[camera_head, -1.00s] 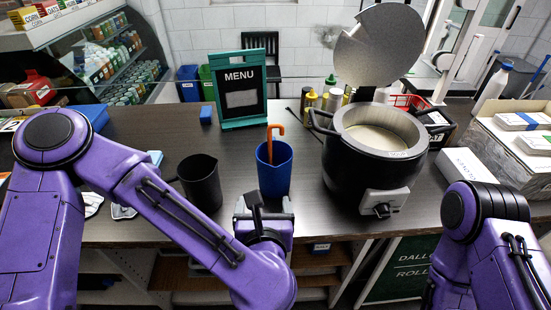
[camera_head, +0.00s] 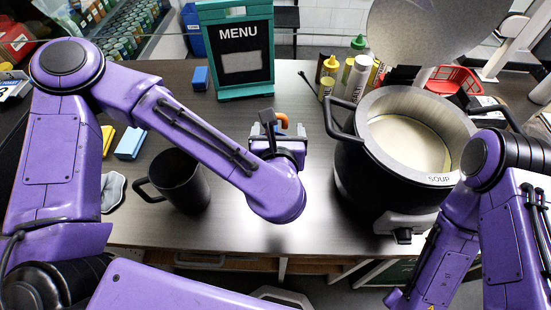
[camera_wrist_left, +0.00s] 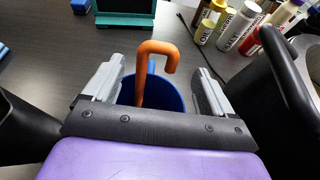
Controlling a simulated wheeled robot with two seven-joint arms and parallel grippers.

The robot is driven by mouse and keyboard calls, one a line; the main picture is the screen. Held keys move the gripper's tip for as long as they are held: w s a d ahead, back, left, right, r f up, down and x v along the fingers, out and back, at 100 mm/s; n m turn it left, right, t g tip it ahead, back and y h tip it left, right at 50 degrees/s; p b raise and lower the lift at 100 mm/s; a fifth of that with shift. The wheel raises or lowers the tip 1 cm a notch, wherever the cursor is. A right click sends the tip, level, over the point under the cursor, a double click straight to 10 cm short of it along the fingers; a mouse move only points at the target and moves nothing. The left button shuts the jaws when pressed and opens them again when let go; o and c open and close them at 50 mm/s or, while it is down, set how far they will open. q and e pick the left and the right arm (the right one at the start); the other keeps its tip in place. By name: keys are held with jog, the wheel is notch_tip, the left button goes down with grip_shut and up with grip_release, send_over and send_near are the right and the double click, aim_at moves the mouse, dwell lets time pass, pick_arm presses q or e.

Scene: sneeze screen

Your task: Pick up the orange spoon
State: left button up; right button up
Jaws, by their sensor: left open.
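The orange spoon (camera_wrist_left: 141,75) stands in a blue cup (camera_wrist_left: 171,93), its hooked handle sticking up above the rim. In the head view only a bit of the spoon's orange handle (camera_head: 282,121) shows beside my left gripper (camera_head: 276,128); my left arm hides the blue cup there. In the left wrist view my left gripper (camera_wrist_left: 157,84) is open, one finger on each side of the cup and the spoon between them. I see a gap between spoon and both fingers. My right arm shows at the right edge of the head view, but its gripper is out of frame.
A black soup pot (camera_head: 350,178) with raised lid stands right of the left gripper. A black mug (camera_head: 185,180) is to the left. A menu sign (camera_head: 243,92) and several condiment bottles (camera_head: 358,76) stand behind. Bare counter (camera_head: 225,125) lies between mug and sign.

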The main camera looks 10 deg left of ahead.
aim_at(276, 132)
pick_arm(q)
jog(key=x, duration=0.3)
jog(key=b+x, duration=0.1)
jog(key=x, duration=0.3)
jog(key=shift+a+f+b, duration=0.2)
jog(key=shift+f+b, duration=0.1)
jog(key=shift+f, duration=0.15)
jog(key=shift+s+r, duration=0.25)
jog(key=shift+s, duration=0.3)
jog(key=c, duration=1.4)
pick_arm(e)
jog(key=shift+s+f, duration=0.35)
jog(key=shift+f, duration=0.5)
